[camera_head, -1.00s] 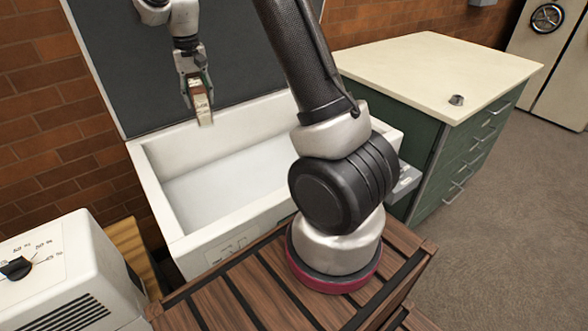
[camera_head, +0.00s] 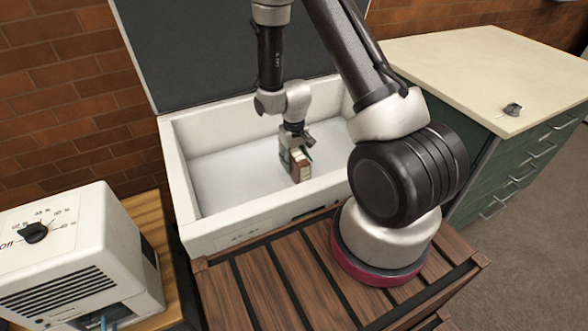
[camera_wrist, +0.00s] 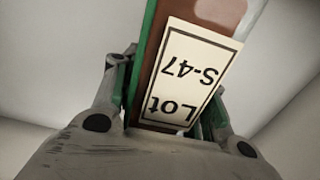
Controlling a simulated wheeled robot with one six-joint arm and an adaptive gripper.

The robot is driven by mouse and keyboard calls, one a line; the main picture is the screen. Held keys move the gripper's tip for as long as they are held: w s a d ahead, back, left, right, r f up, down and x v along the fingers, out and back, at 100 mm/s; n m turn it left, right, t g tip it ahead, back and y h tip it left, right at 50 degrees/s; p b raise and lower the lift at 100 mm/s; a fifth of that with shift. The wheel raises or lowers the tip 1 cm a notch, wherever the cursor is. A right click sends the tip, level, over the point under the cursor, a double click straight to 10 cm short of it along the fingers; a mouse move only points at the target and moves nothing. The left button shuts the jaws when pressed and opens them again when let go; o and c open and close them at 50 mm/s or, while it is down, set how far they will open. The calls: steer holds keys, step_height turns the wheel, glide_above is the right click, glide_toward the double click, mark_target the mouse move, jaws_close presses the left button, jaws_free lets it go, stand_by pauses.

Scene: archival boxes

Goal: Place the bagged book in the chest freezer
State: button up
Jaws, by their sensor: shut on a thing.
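The bagged book (camera_head: 301,169) is a small brown and cream block, held upright below my gripper (camera_head: 292,152). In the wrist view the book (camera_wrist: 220,22) shows a brown cover with a cream label reading "Lot S-47", upside down. My gripper (camera_wrist: 165,120) is shut on it, with a finger on each side. The chest freezer (camera_head: 180,160) is a white open tub with its dark lid raised behind. The book appears over or within the freezer's opening, toward its front wall. I cannot tell its height above the floor of the tub.
My arm's base stands on a slatted wooden top (camera_head: 270,280) in front of the freezer. A white dial appliance (camera_head: 75,255) stands at the left. A green cabinet with a cream top (camera_head: 490,75) stands at the right. The tub's visible floor looks bare.

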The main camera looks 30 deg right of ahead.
steer(key=shift+f, duration=2)
steer(key=o, duration=1.4)
steer(key=shift+f, duration=0.1)
step_height(320, 180, up, 17)
steer(key=shift+d+r, duration=0.1)
steer(key=shift+d, duration=0.05)
steer(key=s+d+r+t, duration=0.15)
steer(key=s+r, duration=0.25)
steer(key=r, duration=1)
steer(key=s+r+t, duration=0.1)
steer(key=s+r, duration=0.3)
steer(key=s, duration=0.2)
steer(key=s+d+r, duration=0.1)
steer(key=s+r, duration=0.4)
steer(key=s, duration=0.1)
steer(key=s+r+t, duration=0.1)
steer(key=s+r, duration=0.4)
steer(key=s, duration=0.1)
steer(key=shift+s+d+t, duration=0.15)
steer(key=shift+d+t, duration=0.2)
